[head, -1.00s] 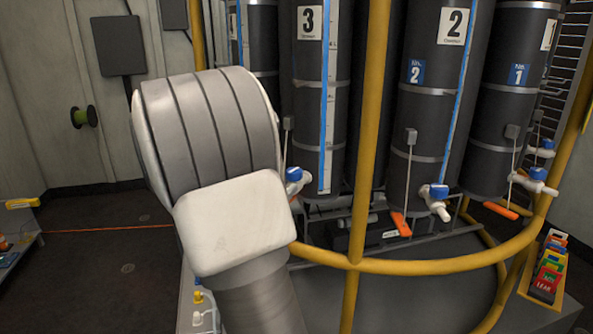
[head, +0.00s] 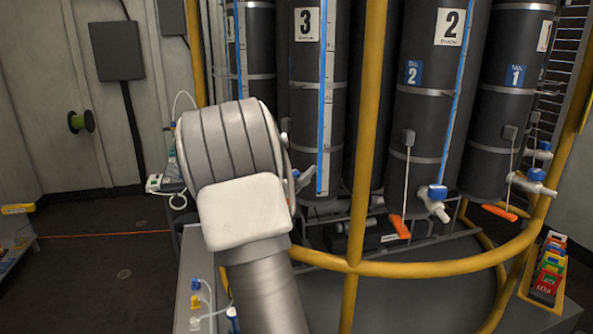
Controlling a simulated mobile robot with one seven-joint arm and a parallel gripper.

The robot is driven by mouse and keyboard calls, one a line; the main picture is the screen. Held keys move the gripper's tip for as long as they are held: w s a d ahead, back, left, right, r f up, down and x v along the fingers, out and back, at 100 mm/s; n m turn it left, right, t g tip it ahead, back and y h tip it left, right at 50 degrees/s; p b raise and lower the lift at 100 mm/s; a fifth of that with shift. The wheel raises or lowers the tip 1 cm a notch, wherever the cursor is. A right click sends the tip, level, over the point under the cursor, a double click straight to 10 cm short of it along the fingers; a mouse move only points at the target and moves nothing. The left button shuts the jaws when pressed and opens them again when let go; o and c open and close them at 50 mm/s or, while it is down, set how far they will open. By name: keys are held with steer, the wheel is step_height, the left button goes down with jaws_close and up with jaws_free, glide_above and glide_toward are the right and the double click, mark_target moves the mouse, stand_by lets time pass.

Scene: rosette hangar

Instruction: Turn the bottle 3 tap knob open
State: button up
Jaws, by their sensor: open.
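Bottle 3 (head: 306,110) is a tall dark cylinder with a white "3" label, standing behind the yellow rail. Its tap (head: 303,180) shows only in part, low on the bottle, at the right edge of my arm. A little blue shows there, but the knob's setting cannot be made out. My pale, ribbed arm covers the area just left of the tap. My gripper is hidden behind my arm, so its fingers and any contact with the knob cannot be seen.
Bottle 1 (head: 503,105) stands right. A yellow upright and curved rail (head: 430,267) stand before the bottles. A rack of coloured tags (head: 548,270) is at lower right.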

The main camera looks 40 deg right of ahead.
steer(key=c, duration=1.3)
steer(key=shift+f+t+b, duration=0.1)
steer(key=shift+t+b, duration=0.2)
steer(key=shift+b, duration=0.4)
jaws_close()
steer(key=shift+w+n+t+y+b, duration=0.15)
steer(key=shift+n+t+y+b, duration=0.25)
steer(key=shift+n+t+b, duration=0.15)
steer(key=shift+a, duration=0.1)
steer(key=o, duration=1.3)
jaws_free()
steer(key=shift+a, duration=0.1)
steer(key=p+v, duration=0.2)
steer(key=v, duration=1.5)
steer(key=shift+s, duration=0.25)
